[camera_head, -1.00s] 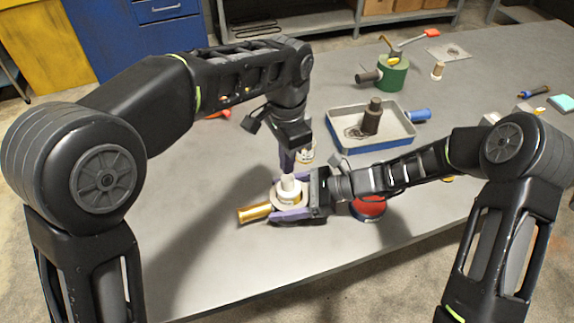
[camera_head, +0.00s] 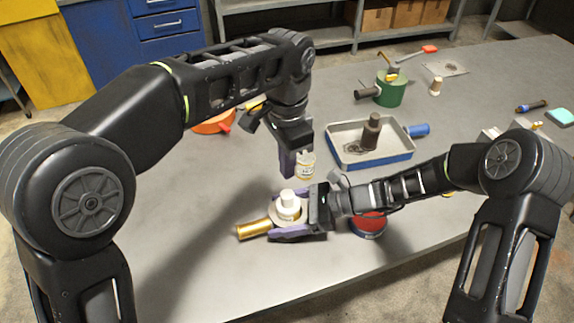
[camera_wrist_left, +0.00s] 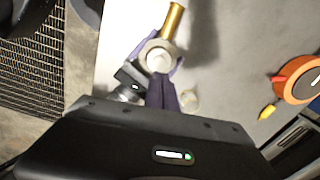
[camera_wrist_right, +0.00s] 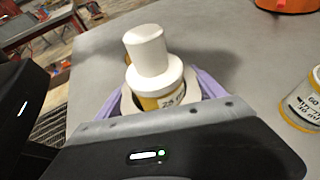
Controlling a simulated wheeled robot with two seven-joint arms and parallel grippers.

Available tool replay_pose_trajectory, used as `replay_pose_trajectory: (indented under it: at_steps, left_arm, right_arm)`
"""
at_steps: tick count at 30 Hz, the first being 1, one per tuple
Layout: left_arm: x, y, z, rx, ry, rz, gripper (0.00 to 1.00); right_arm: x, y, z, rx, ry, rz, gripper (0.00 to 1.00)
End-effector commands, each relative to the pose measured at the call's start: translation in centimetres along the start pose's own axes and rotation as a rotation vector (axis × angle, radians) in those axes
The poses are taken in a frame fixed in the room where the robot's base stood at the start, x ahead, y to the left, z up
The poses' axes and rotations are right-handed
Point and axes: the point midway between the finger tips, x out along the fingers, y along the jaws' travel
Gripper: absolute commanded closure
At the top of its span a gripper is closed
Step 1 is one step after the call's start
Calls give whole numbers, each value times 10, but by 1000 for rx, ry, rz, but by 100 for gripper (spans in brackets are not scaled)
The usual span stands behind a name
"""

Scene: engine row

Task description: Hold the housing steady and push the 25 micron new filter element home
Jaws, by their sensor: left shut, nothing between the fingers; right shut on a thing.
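The housing is a pale ring-shaped body with a brass stub (camera_head: 253,230) pointing left. My right gripper (camera_head: 290,217) is shut around it, a purple finger on each side, just above or on the table. The 25-marked filter element (camera_wrist_right: 155,75), white with a yellow label band, stands upright in the housing's mouth, its white top and part of the label above the rim (camera_wrist_right: 128,103). Its lower part is hidden. My left gripper (camera_head: 289,176) is shut and empty, above and apart from the element. The left wrist view shows its fingers (camera_wrist_left: 161,92) near the housing (camera_wrist_left: 152,47).
Another element marked 60 (camera_wrist_right: 302,105) stands on the table close behind the housing. A red can (camera_head: 368,224) sits under my right forearm. A blue-rimmed tray (camera_head: 345,163) with a dark cylinder, a green housing (camera_head: 390,92) and an orange object (camera_head: 214,125) lie farther back.

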Motion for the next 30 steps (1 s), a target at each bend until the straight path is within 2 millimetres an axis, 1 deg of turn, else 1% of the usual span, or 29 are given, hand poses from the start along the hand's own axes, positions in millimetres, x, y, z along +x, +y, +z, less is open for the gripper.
replay_pose_trajectory:
  at_steps: [5,18,23,30]
  left_arm:
    - [8,0,0,1,-2,1,100]
    - [53,0,0,0,-1,1,100]
    - [60,0,0,1,-1,1,100]
    - [60,0,0,1,0,1,100]
  right_arm:
    - [0,0,0,1,0,0,91]
    - [0,0,0,1,0,0,91]
    - [0,0,0,1,0,0,91]
    - [0,0,0,0,0,0,91]
